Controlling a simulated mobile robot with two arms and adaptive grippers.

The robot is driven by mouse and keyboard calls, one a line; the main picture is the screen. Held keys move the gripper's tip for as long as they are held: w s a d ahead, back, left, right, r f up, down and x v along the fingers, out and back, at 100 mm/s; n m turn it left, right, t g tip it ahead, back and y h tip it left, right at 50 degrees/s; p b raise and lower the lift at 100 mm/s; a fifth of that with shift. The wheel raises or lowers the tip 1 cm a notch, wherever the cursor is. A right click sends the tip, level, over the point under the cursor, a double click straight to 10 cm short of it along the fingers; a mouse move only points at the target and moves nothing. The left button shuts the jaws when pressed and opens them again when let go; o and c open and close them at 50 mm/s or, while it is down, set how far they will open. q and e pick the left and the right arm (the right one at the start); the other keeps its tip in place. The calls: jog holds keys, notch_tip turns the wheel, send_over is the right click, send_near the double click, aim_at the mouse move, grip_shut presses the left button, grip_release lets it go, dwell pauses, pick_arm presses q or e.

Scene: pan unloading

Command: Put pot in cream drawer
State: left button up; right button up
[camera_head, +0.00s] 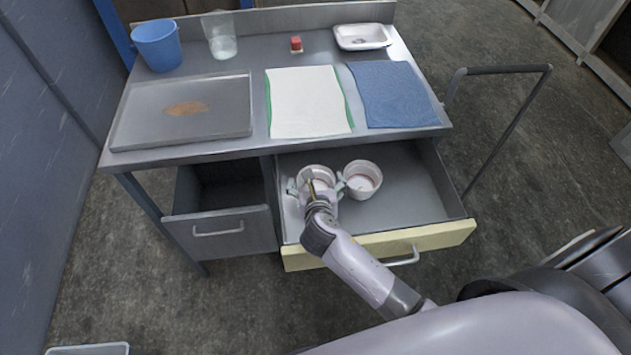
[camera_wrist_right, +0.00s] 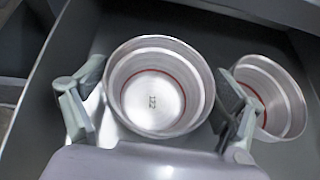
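My right gripper (camera_head: 317,187) reaches down into the drawer over the left pot. In the right wrist view the left pot (camera_wrist_right: 155,85) lies between the spread fingers, with a gap on each side, and its inside shows empty with a red ring. The right finger is between it and the right pot (camera_wrist_right: 270,95). My left gripper is not in view.
A grey drawer (camera_head: 218,225) stands open to the left. The drawer's right side is free.

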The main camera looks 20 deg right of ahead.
jog(key=shift+r, duration=0.1)
jog(key=shift+r, duration=0.2)
jog(key=v, duration=1.2)
jog(key=shift+f, duration=0.1)
